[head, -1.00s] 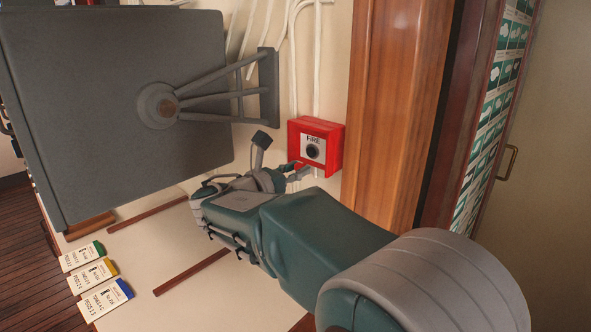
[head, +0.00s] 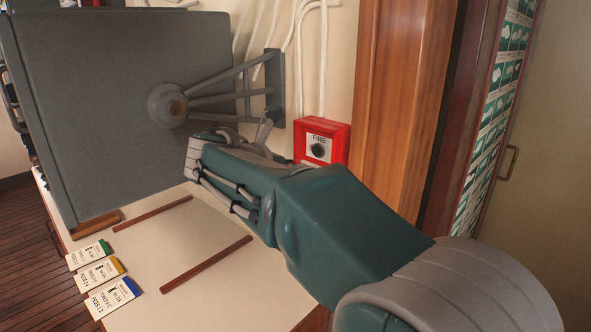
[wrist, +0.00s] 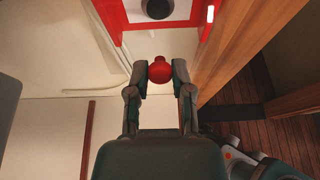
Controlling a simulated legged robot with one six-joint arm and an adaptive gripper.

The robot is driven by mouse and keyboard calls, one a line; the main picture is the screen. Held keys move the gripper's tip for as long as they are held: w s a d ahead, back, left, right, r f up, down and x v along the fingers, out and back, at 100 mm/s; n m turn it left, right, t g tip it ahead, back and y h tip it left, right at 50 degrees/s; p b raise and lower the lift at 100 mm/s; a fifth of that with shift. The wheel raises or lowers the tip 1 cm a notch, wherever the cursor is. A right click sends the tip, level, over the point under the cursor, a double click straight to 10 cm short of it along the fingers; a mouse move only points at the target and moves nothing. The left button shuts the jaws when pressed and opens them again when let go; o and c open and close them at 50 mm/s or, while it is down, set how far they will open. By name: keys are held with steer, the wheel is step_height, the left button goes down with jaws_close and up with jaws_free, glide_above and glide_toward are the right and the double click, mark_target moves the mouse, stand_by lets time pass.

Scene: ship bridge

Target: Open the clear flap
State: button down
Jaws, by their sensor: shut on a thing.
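The red fire call box (head: 341,147) is on the cream wall, with a white "FIRE" plate and a black round button (head: 318,150). In the wrist view its red frame (wrist: 113,14) and the button (wrist: 157,8) show at the top edge. My gripper (wrist: 160,71) is shut on a small round red knob (wrist: 160,69), just below the box frame in that picture. In the head view the fingers are mostly hidden behind my wrist. The clear flap cannot be made out against the box, and how the knob joins it is not plain.
A large grey monitor (head: 100,110) on a bracket (head: 272,90) stands close to my wrist on the left. A wooden post (head: 400,90) is just right of the box. Pale pipes (head: 323,60) run above it. Labelled cards (head: 103,270) lie on the cream surface.

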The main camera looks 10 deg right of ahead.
step_height(320, 180, up, 10)
steer(key=s+a+g+y, duration=0.1)
steer(key=a+g+y, duration=0.1)
steer(key=y, duration=0.2)
steer(key=shift+s+f+g, duration=0.15)
steer(key=shift+g, duration=0.25)
steer(key=shift+c, duration=2.4)
jaws_free()
steer(key=shift+a, duration=0.2)
steer(key=shift+f, duration=0.1)
steer(key=v, duration=0.7)
steer(key=shift+a, duration=0.25)
